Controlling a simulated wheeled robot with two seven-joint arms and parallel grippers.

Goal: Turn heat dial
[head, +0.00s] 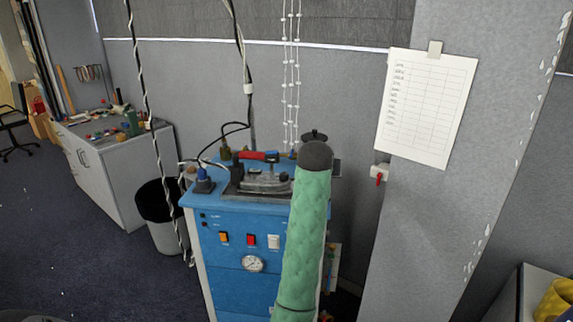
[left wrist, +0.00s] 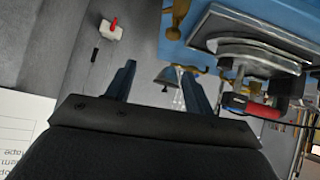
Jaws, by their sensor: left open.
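The blue ironing machine (head: 225,270) has a round white gauge (head: 252,264) on its front, below several small switches. No part is clearly recognisable as the heat dial. An iron (head: 262,182) with a red and black handle rests on top of the machine; it also shows in the left wrist view (left wrist: 250,60). My left gripper (left wrist: 158,88) is open in the left wrist view, its two dark fingers apart. A grey cone-shaped fitting (left wrist: 168,77) shows between and beyond them; contact is not visible. My right gripper is not in view.
A green quilted sleeve (head: 303,235) with a dark end hides the machine's right side. Cords hang above the machine. A bin (head: 160,205) stands to its left.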

